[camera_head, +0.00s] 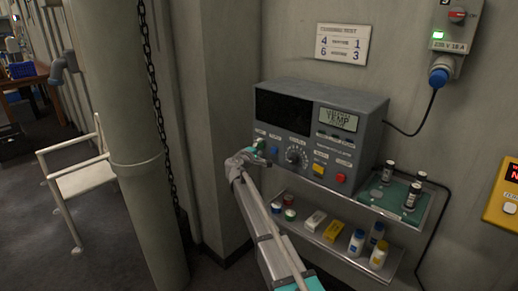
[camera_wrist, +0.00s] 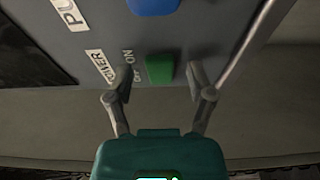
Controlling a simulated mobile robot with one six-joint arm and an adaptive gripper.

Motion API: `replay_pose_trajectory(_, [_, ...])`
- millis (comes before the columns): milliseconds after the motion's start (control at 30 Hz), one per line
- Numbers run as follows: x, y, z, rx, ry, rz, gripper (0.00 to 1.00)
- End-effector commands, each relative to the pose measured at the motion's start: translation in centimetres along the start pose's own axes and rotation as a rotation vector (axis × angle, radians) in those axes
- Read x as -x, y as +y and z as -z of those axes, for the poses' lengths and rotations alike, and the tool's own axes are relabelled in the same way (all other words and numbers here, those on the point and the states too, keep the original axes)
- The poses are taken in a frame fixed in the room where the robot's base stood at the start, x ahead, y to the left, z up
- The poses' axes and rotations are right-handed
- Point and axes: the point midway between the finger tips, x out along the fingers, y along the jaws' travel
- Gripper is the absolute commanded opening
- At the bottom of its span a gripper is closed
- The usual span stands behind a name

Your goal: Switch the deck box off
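The deck box (camera_head: 290,135) is a grey cabinet on the wall, with a dark screen on its left and a pale display reading TEMP on its right. Its green power switch (camera_wrist: 160,69) shows in the wrist view beside labels reading POWER, ON and OFF. My gripper (camera_wrist: 158,84) is open and empty, with one finger on each side of the green switch. I cannot tell whether either finger touches it. In the head view my gripper (camera_head: 250,155) is at the lower left of the box front and partly hides that corner.
A blue button (camera_wrist: 153,4) is near the switch. The box front has a round dial (camera_head: 295,156), a yellow button (camera_head: 320,170) and a red button (camera_head: 341,178). A shelf (camera_head: 375,262) below holds bottles and small boxes. A wall socket (camera_head: 456,38) shows a green light. A pillar (camera_head: 137,150) stands left.

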Motion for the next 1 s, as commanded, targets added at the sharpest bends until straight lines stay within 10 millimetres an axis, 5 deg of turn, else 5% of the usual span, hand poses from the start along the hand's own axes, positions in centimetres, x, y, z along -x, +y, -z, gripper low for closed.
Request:
replay_pose_trajectory(533, [1.3, 0.0, -0.1, 0.000, 0.001, 0.000, 0.71])
replay_pose_trajectory(1000, [8.2, 0.0, -0.1, 0.000, 0.002, 0.000, 0.71])
